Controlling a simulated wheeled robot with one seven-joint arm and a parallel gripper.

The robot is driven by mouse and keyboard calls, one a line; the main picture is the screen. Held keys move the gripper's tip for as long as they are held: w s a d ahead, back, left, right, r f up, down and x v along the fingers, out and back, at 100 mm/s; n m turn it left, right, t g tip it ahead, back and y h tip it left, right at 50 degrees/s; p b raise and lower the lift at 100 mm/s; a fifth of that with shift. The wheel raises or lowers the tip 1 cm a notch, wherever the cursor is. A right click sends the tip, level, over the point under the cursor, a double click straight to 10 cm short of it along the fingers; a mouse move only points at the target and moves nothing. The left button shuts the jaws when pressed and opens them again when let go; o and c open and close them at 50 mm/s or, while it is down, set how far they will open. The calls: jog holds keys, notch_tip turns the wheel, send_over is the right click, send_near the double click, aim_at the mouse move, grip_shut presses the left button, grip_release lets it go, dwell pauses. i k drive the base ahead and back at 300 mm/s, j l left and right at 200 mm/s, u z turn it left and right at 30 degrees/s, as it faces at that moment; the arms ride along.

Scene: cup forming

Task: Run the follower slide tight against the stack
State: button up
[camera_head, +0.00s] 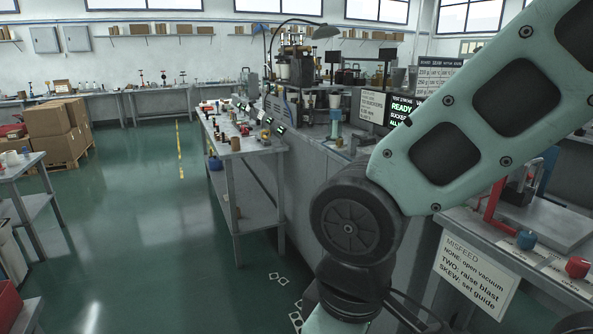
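The cup-forming machine (296,70) stands at the centre back on a grey cabinet, with pale cup shapes on it. I cannot pick out the follower slide or the stack at this size. My pale green arm crosses the right side of the view and hides part of the machine's bench. Its lower end runs out of the bottom edge, and my gripper is not in view.
A grey side table (245,146) with small parts stands left of the machine. A screen (408,113) reads "READY". A "MISFEED" sign (475,273) hangs on a bench at right. Cardboard boxes (50,121) sit far left. The green floor (140,235) is mostly clear, with small white pieces near the cabinet.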

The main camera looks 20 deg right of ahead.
aim_at(515, 191)
jog(key=i+j+z, duration=0.1)
jog(key=i+z, duration=0.2)
jog(key=z, duration=0.2)
jog(key=i+j+z, duration=0.25)
jog(key=z, duration=0.25)
jog(key=i+j+z, duration=0.25)
jog(key=z, duration=0.25)
jog(key=i+j+z, duration=0.1)
jog(key=j+z, duration=0.4)
jog(key=i+j+z, duration=0.2)
jog(key=j, duration=0.25)
jog(key=j+z, duration=0.2)
jog(key=j, duration=0.2)
jog(key=z, duration=0.35)
jog(key=k, duration=0.05)
